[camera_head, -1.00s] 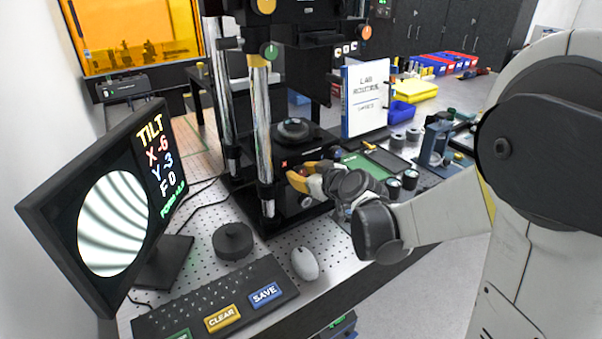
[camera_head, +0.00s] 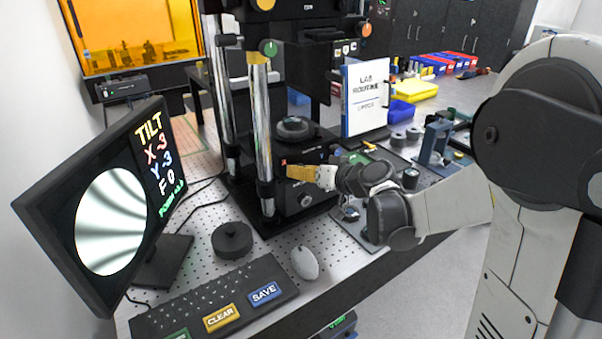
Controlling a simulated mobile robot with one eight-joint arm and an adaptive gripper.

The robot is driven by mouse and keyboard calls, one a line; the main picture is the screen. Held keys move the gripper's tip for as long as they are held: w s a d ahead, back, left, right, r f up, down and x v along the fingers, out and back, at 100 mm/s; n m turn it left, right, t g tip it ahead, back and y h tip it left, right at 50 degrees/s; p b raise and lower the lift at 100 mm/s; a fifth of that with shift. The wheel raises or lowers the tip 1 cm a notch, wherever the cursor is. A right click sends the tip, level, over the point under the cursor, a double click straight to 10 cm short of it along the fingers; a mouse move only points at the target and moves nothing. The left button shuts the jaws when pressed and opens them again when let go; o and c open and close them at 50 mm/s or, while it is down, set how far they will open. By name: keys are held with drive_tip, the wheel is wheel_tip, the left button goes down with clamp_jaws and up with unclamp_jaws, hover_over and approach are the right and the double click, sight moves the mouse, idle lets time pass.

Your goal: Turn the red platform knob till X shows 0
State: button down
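The monitor (camera_head: 95,215) at the left reads X -3, Y -3 and F 0 beside a round fringe pattern. My gripper (camera_head: 297,172) is at the front of the black platform (camera_head: 293,150), its yellow fingertips together at the spot where the red knob shows in the earlier view. The fingers are now seen from the side and hide the knob. The X reading has changed as the gripper rolled, so the fingers appear shut on the knob. A small red label sits just left of the fingertips.
A shiny column (camera_head: 262,130) stands close left of my gripper. A black keyboard (camera_head: 215,305), a grey mouse (camera_head: 304,263) and a dark round puck (camera_head: 232,240) lie in front. A lab routine binder (camera_head: 365,98) stands behind my wrist.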

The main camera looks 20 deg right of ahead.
drive_tip(key=m+y+b, duration=0.1)
drive_tip(key=m+y, duration=0.1)
drive_tip(key=m, duration=0.1)
drive_tip(key=shift+f, duration=0.15)
drive_tip(key=shift+m+y+b, duration=0.9)
drive_tip(key=shift+m+b, duration=0.15)
drive_tip(key=shift+m, duration=0.45)
drive_tip(key=c, duration=1)
unclamp_jaws()
drive_tip(key=v, duration=1.2)
